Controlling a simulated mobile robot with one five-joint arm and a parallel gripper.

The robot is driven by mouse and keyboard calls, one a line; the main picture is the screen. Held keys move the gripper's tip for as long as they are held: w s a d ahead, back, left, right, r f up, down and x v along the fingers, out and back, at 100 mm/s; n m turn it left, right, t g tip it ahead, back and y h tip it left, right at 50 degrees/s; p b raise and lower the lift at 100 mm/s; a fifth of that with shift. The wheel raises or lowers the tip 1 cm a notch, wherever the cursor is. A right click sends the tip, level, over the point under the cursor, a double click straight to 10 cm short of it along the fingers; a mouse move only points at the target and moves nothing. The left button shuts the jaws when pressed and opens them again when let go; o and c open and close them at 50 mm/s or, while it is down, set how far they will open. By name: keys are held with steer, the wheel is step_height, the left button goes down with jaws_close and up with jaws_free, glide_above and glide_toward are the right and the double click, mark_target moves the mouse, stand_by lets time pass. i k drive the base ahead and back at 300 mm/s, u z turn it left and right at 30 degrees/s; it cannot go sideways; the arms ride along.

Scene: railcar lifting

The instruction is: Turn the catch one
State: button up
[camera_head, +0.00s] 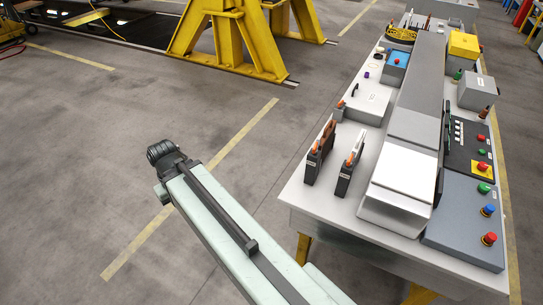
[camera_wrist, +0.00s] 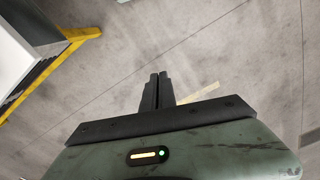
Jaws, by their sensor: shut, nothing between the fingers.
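My gripper (camera_wrist: 158,90) is shut and empty in the wrist view, its two dark fingers side by side over bare floor. In the head view my pale green arm reaches out left of the workbench, and the fingers cannot be made out. No part is plainly the catch.
The long grey workbench (camera_head: 300,197) on yellow legs carries a button panel (camera_head: 463,215), a blue-topped box (camera_head: 396,62) and a grey box (camera_head: 366,103). A yellow stand (camera_head: 228,40) is at the back.

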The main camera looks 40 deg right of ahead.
mark_target(314, 150)
steer(key=u, duration=0.05)
steer(key=k, duration=0.65)
steer(key=u, duration=0.25)
steer(key=i, duration=1.55)
steer(key=z, duration=0.4)
